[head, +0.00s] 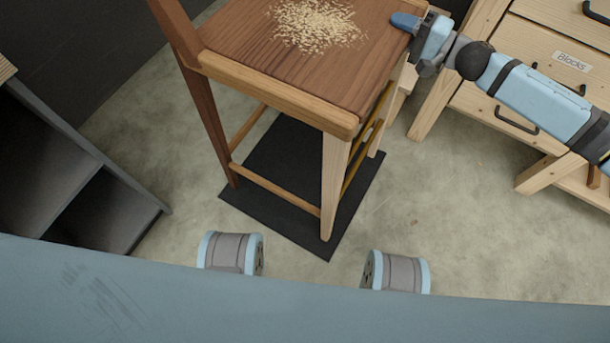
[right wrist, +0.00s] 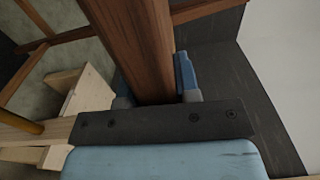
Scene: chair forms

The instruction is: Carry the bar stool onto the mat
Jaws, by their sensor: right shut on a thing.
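The bar stool (head: 290,75) is wooden, with a reddish-brown seat and paler front edge and front leg. It stands upright over the black mat (head: 290,155) on the floor. Its visible lower legs come down over the mat or near its edges; I cannot tell whether every foot touches it. A heap of pale shavings (head: 318,24) lies on the seat. My right gripper (head: 415,28) is at the stool's far right side. In the right wrist view its fingers are shut around a dark wooden post of the stool (right wrist: 148,50). My left gripper is out of view.
A wooden drawer unit labelled "Blocks" (head: 535,85) stands at the right, beneath my right arm. A grey open shelf (head: 60,165) stands at the left. Dark walls close off the upper left. Concrete floor is clear around the mat.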

